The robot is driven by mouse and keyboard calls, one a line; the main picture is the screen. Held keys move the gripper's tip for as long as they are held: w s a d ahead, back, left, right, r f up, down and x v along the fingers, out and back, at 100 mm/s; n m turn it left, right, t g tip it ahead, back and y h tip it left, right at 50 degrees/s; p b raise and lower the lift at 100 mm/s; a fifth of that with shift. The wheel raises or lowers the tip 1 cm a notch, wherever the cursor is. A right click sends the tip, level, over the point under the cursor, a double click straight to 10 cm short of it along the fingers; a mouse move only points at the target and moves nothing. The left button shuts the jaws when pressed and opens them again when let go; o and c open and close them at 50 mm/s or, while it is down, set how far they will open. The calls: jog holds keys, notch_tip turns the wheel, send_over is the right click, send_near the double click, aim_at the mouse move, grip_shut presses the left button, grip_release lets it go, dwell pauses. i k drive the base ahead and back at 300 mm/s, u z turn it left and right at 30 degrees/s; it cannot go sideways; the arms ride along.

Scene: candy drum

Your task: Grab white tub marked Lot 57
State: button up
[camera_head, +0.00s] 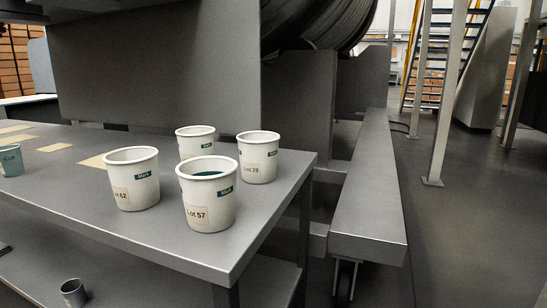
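The white tub marked Lot 57 (209,207) stands upright near the front right corner of the grey table (230,255). Its label faces me, and dark green contents show inside below the rim. A white tub whose label ends in 62 (133,188) stands to its left. A white tub marked Lot 29 (259,165) stands behind it to the right. Another white tub (195,140) stands behind it, its lower part partly hidden. My gripper is not in view.
A teal cup (10,161) stands at the table's left edge, near flat tan cards (92,161). A grey panel (160,80) rises behind the table. A small metal cup (73,292) sits below. A grey beam (367,200) runs alongside on the right, with open floor (470,230) beyond.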

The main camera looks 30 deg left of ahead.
aim_at(207, 183)
jog(key=i, duration=0.3)
jog(key=u, duration=1.85)
jog(key=i, duration=0.5)
